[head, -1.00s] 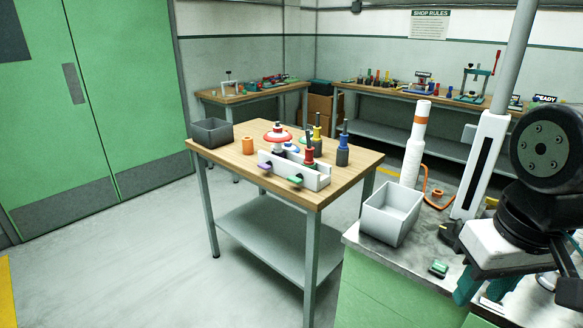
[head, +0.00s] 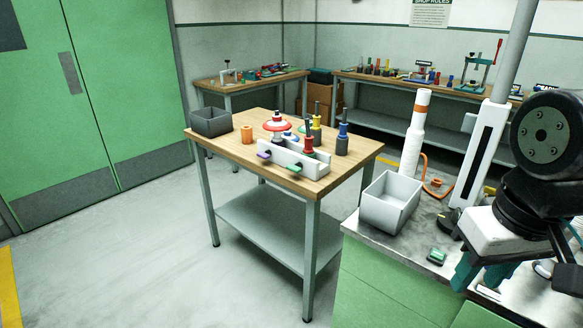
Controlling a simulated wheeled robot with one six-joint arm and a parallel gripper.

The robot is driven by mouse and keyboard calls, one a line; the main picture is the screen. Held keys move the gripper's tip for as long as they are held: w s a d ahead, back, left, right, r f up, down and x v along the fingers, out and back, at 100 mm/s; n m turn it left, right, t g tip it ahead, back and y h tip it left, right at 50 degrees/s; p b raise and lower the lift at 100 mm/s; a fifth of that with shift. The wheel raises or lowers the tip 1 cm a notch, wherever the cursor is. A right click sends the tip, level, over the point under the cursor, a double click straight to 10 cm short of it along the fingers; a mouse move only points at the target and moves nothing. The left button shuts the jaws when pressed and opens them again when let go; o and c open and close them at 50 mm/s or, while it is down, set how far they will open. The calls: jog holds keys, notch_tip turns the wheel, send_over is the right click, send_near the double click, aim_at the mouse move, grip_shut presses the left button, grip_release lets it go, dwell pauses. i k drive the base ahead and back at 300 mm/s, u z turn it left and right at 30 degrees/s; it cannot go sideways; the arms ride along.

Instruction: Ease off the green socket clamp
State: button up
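A white socket rack (head: 318,170) stands on the wooden-topped table in the middle of the head view. The green clamp (head: 297,168) is a small tab sticking out from the rack's front face, toward its right part. A purple tab (head: 263,155) sticks out of the same face to its left. Red, yellow and blue tools with dark shafts stand in or just behind the rack. How tight the green clamp sits cannot be told at this size. Parts of my arm fill the right edge, well apart from the rack.
A dark bin (head: 211,122), an orange cylinder (head: 247,134) and a blue-collared tool (head: 342,140) share the wooden table (head: 240,165). A grey open bin (head: 391,201) stands on the nearer metal-topped bench (head: 405,246). Open floor lies left of the table.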

aim_at(296, 169)
jog(key=u, duration=1)
jog(key=k, duration=1.3)
jog(key=u, duration=1)
jog(key=i, duration=1.05)
jog(key=z, duration=0.25)
jog(key=i, duration=1.9)
jog(key=z, duration=0.95)
jog(key=i, duration=1.1)
jog(key=z, duration=1.7)
jog(key=i, duration=0.75)
jog(key=z, duration=1.3)
